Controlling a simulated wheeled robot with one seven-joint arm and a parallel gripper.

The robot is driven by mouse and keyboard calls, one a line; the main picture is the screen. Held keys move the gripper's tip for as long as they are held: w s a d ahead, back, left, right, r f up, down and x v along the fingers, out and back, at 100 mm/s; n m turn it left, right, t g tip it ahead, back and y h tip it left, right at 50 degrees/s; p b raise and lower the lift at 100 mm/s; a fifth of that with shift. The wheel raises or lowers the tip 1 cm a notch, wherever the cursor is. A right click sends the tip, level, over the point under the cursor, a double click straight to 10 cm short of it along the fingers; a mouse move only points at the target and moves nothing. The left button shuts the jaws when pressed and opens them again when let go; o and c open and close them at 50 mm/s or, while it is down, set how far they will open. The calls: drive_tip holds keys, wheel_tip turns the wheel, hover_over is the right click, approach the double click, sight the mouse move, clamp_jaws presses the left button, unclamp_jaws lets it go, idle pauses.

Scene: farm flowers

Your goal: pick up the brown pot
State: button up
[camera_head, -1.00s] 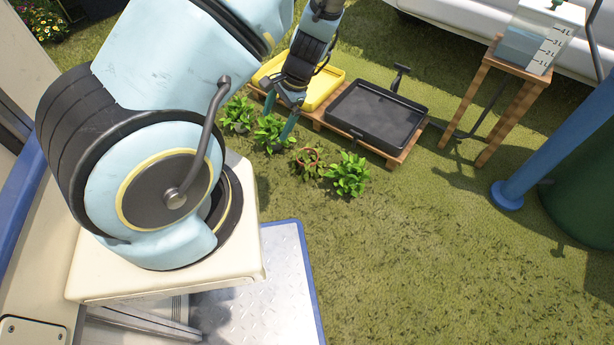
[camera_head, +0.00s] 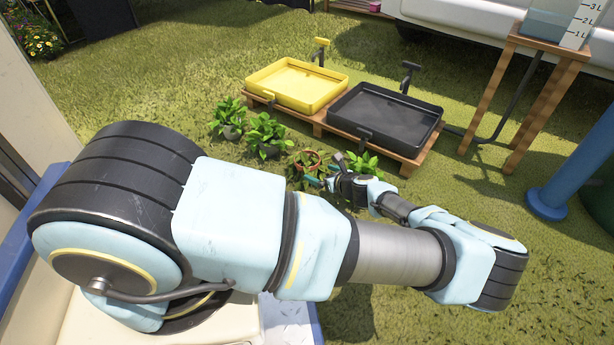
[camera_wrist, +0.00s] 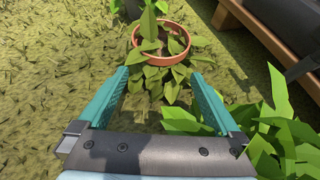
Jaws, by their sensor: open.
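The brown pot (camera_head: 293,172) stands on the grass in the head view, with a leafy plant in it, partly hidden by leaves. Its reddish-brown rim (camera_wrist: 187,42) shows at the top middle of the wrist view, upright, with leaves spilling over the near side. My gripper (camera_head: 323,174) is just right of the pot in the head view. In the wrist view my gripper (camera_wrist: 160,76) has its two teal fingers spread apart, empty, pointing towards the pot. The pot lies ahead of the fingertips, roughly centred between them. The pot's lower body is hidden by leaves.
A leafy plant (camera_head: 362,164) stands close right of my gripper; its leaves (camera_wrist: 275,130) reach the right finger in the wrist view. Two more plants (camera_head: 268,135) stand left of the pot. Behind are yellow (camera_head: 297,85) and black (camera_head: 385,115) trays on a wooden pallet. Grass lies open left.

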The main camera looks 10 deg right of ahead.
sight(308, 169)
drive_tip(key=b+x, duration=0.4)
drive_tip(key=x, duration=0.5)
drive_tip(key=shift+w+a+f, duration=0.15)
drive_tip(key=shift+w+f, duration=0.05)
drive_tip(key=shift+f, duration=0.05)
drive_tip(key=shift+w, duration=0.2)
drive_tip(key=shift+c, duration=0.2)
drive_tip(key=c, duration=1.3)
drive_tip(key=shift+o, duration=0.2)
drive_tip(key=shift+r, duration=0.1)
